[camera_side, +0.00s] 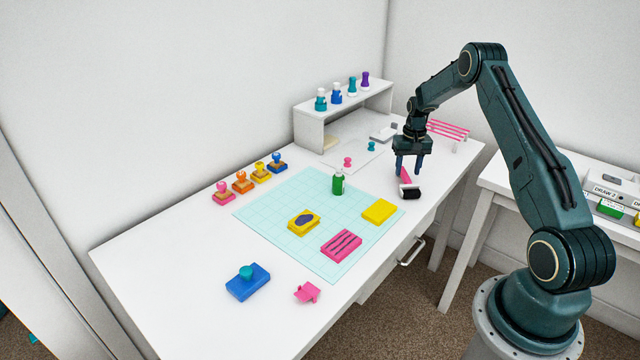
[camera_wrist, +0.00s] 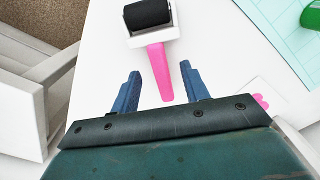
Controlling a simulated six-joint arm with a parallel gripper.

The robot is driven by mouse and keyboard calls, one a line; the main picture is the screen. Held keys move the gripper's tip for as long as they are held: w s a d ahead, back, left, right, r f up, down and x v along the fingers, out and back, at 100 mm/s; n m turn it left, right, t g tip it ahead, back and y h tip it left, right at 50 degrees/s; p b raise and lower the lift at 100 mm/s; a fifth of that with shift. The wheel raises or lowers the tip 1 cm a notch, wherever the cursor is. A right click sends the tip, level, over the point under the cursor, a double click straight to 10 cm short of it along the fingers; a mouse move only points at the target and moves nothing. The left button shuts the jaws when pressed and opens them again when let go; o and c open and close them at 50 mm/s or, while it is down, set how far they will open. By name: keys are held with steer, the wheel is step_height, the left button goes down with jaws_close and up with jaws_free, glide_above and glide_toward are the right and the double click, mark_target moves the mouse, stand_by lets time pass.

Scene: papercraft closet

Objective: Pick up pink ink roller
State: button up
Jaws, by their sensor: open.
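The pink ink roller lies on the white table (camera_side: 150,250), close to its right edge in the side view. In the wrist view its pink handle (camera_wrist: 159,72) points toward my gripper, and its white frame and black roller (camera_wrist: 147,14) lie farther out. In the side view the black roller (camera_side: 410,191) shows just below my gripper (camera_side: 409,172). In the wrist view my gripper (camera_wrist: 160,88) is open, with one blue finger on each side of the handle's end. The fingers appear apart from the handle. Their exact height above the table is unclear.
A green bottle (camera_side: 338,182), a yellow block (camera_side: 379,211) and a striped pink block (camera_side: 341,245) stand on the teal mat (camera_side: 270,205). A pink rack (camera_side: 448,128) and a white shelf (camera_side: 310,130) are behind. An open drawer handle (camera_side: 411,251) juts out below the table's edge.

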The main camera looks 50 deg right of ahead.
mark_target(407, 176)
steer(key=shift+d+f, duration=0.1)
steer(key=shift+f, duration=1.85)
steer(key=shift+c, duration=0.4)
jaws_close()
